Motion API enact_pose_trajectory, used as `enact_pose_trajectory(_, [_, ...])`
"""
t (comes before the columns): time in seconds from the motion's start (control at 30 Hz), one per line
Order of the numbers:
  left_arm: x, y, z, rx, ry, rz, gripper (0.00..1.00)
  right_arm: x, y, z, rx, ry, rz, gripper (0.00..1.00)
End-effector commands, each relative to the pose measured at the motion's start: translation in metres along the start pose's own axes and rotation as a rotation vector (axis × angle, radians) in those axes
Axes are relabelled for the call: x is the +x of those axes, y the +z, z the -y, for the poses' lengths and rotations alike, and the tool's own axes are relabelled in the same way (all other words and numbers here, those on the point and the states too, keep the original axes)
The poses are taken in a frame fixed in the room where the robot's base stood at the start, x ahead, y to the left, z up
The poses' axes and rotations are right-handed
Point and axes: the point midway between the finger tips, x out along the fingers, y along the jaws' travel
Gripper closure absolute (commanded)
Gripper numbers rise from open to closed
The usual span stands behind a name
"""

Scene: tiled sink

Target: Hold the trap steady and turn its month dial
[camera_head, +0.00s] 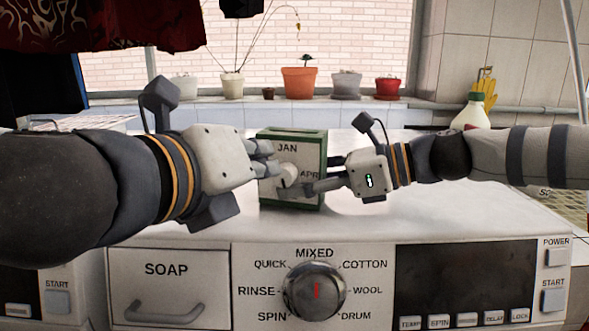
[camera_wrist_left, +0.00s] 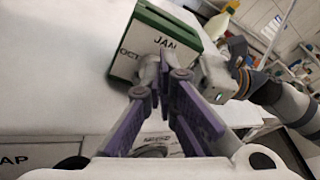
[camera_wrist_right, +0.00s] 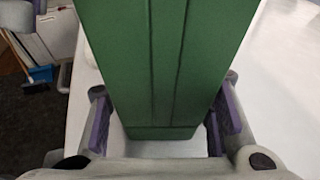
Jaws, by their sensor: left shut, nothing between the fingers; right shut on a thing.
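The trap (camera_head: 291,134) is a green box with a pale front marked JAN and APR, upright on the white machine top. It also shows in the left wrist view (camera_wrist_left: 152,50), where JAN and OCT can be read. The pale round month dial (camera_head: 288,176) is on its front, partly covered by fingers. My left gripper (camera_head: 268,160) is shut and empty, its tips at the front face by the dial; I cannot tell if they touch it. My right gripper (camera_head: 316,180) is shut on the trap, its fingers on both sides of the green body (camera_wrist_right: 150,60).
The trap stands on the washing machine top (camera_head: 400,205), which is clear around it. Below are a soap drawer (camera_head: 165,285) and a programme knob (camera_head: 314,290). Potted plants (camera_head: 299,82) line the sill behind. A bottle (camera_head: 471,112) stands at the back right.

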Motion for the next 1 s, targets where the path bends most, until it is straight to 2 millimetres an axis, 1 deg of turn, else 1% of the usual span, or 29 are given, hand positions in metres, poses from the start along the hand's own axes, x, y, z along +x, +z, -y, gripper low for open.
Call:
enact_pose_trajectory(0.03, [-0.008,-0.002,0.001,0.0,-0.002,0.0,1.0,0.0,0.001,0.0,0.0,-0.001,0.001,0.69])
enact_pose_trajectory(0.1, [-0.016,-0.003,0.0,0.0,-0.001,0.001,1.0,-0.001,0.001,0.001,0.0,-0.002,0.001,0.69])
enact_pose_trajectory(0.17, [-0.02,-0.005,0.0,0.001,-0.002,0.001,1.0,-0.001,0.0,0.001,0.001,-0.003,0.001,0.69])
enact_pose_trajectory(0.43, [-0.022,-0.006,0.0,0.001,0.0,0.0,1.0,-0.001,0.0,0.002,0.001,-0.005,0.001,0.69])
enact_pose_trajectory(0.53, [-0.028,-0.009,-0.011,0.003,0.001,0.004,1.0,-0.001,0.0,0.002,0.001,-0.005,0.001,0.69])
enact_pose_trajectory(0.63, [-0.03,-0.012,-0.015,0.001,0.0,0.003,1.0,-0.001,0.0,0.002,0.001,-0.005,0.001,0.69])
enact_pose_trajectory(0.77, [-0.018,-0.01,-0.015,-0.001,0.0,0.0,1.0,-0.001,0.0,0.002,0.001,-0.005,0.001,0.69])
enact_pose_trajectory(1.0, [0.02,-0.001,-0.015,0.0,0.001,0.001,1.0,-0.001,0.0,0.002,0.001,-0.005,0.001,0.69])
